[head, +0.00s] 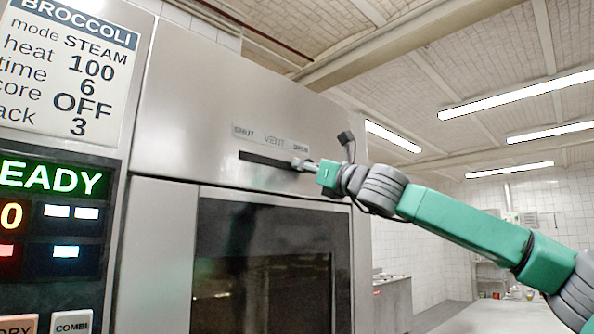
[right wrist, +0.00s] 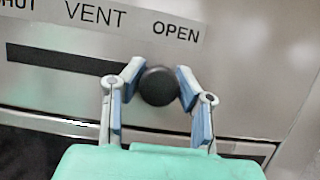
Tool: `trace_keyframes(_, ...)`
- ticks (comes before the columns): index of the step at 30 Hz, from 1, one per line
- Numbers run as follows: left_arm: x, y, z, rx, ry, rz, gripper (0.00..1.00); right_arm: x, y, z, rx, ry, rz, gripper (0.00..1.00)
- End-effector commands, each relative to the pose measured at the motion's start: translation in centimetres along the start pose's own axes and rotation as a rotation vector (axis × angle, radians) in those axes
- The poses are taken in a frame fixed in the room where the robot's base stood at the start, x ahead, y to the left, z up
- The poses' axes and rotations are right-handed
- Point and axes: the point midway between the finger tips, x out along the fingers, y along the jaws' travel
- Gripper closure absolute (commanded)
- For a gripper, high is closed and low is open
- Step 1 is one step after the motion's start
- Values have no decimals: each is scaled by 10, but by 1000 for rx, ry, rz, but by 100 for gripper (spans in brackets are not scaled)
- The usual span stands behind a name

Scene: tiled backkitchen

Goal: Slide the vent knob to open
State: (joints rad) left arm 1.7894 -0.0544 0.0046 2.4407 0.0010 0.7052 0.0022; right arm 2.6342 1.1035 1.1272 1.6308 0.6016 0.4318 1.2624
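The vent knob (right wrist: 158,86) is a dark round knob below the OPEN end of the vent label (right wrist: 95,18). It sits at or near the right end of the dark horizontal slot (right wrist: 60,59), and the slot to its left is empty. My right gripper (right wrist: 160,82) has one finger on each side of the knob, with the tips angled inward and appearing to touch it. My left gripper is out of view.
The steel oven front (head: 220,90) carries the slot, with a dark glass door (head: 265,265) below. A control panel (head: 50,225) with a lit display and a broccoli settings card (head: 70,70) are at the left. The room is open to the right.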

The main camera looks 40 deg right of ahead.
Motion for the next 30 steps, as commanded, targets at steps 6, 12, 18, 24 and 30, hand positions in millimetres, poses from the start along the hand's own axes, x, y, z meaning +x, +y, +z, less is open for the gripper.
trace_keyframes(6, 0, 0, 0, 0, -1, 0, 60, 3, -1, -3, 0, 3, -2, 52)
trace_keyframes(12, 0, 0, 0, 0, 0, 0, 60, 8, 2, -6, -2, 8, -1, 52)
trace_keyframes(18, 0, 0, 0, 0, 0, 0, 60, 6, 4, -4, -3, 6, 1, 52)
trace_keyframes(24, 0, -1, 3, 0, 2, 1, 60, -10, 0, -5, 1, 5, -1, 52)
trace_keyframes(30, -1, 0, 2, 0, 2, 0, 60, -51, -2, -7, 4, 6, -1, 52)
